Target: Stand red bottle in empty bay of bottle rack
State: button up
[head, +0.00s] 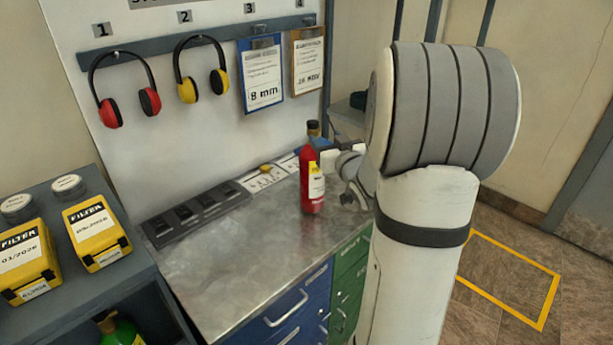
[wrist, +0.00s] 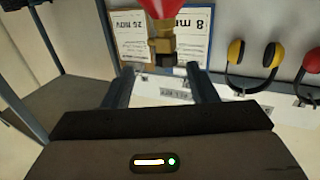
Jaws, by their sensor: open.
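The red bottle (head: 312,187) has a white and yellow label and a dark brass-coloured top. It stands upright on the metal counter, near its right end. My gripper (head: 349,198) is just right of the bottle in the head view, partly hidden by my arm. In the wrist view, which is upside down, my gripper (wrist: 159,73) is open. The bottle's brass valve (wrist: 162,47) shows beyond and between the fingertips, with nothing gripped. A green bottle (head: 118,331) sits low in the left shelf unit, cut off by the frame. I cannot make out an empty rack bay.
The metal counter (head: 240,265) is mostly clear. A dark slotted tray (head: 195,214) lies along the wall. Yellow filter boxes (head: 96,235) and round tins stand on the left unit (head: 140,275). Earmuffs and clipboards (head: 262,75) hang behind.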

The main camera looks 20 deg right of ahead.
aim_at(315, 129)
jog(key=w+p, duration=0.1)
jog(key=w, duration=0.1)
jog(key=w+p, duration=0.1)
jog(key=w, duration=0.1)
jog(key=w+p, duration=0.1)
jog(key=w, duration=0.1)
jog(key=shift+w+a+r, duration=0.1)
jog(key=shift+w+a, duration=0.2)
jog(key=shift+w, duration=0.6)
jog(key=shift+c, duration=0.4)
grip_shut()
dwell(0.5)
